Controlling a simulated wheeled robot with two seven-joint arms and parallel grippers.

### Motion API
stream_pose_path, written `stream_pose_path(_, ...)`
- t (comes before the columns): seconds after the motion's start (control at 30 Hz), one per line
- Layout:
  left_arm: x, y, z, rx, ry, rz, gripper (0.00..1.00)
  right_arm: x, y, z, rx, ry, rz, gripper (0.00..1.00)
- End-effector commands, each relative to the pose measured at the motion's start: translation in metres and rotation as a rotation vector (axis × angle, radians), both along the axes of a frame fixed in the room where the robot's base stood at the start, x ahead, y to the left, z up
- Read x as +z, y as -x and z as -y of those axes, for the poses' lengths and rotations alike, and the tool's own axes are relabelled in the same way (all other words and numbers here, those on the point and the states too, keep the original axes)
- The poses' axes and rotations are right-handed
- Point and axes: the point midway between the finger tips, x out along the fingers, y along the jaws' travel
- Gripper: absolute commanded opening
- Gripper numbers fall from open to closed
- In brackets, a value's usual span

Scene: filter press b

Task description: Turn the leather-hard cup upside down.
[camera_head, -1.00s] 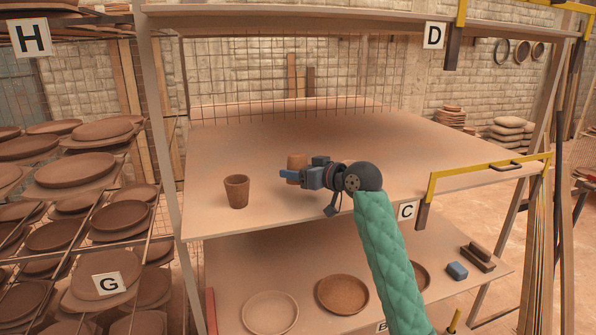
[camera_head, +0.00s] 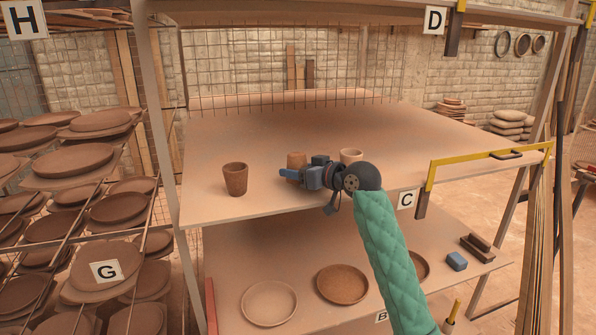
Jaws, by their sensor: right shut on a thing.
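Three cups show at shelf C (camera_head: 290,125). A dark brown cup (camera_head: 235,179) stands upright at the left, its open mouth up. An orange-brown cup (camera_head: 296,159) is at the fingers of my right gripper (camera_head: 287,174), which is shut on it. The gripper hides the cup's lower part, so I cannot tell whether it touches the shelf. A paler cup (camera_head: 351,155) stands behind my right wrist, its rim up and its lower part hidden. I cannot tell for sure from the picture which cup is leather-hard. My left gripper is not in view.
The shelf behind the cups is clear. The shelf below holds round plates (camera_head: 269,303), a blue block (camera_head: 457,261) and dark bars (camera_head: 477,246). A yellow-topped frame (camera_head: 487,160) stands at the right front. A rack of plates (camera_head: 75,163) fills the left.

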Motion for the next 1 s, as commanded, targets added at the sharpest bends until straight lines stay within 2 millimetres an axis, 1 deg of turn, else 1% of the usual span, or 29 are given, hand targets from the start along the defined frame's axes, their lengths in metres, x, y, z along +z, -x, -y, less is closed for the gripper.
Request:
stream_pose_path(0.87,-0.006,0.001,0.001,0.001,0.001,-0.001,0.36,-0.011,0.000,0.000,0.000,0.000,0.000,0.31)
stream_pose_path(0.9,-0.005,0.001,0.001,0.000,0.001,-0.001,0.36,-0.010,0.000,0.000,0.000,0.000,0.000,0.62)
stream_pose_path(0.97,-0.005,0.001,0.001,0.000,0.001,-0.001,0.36,-0.010,0.000,0.000,0.000,0.000,0.000,0.74)
stream_pose_path(1.0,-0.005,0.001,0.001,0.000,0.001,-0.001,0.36,-0.010,0.000,0.000,0.000,0.000,0.000,0.81)
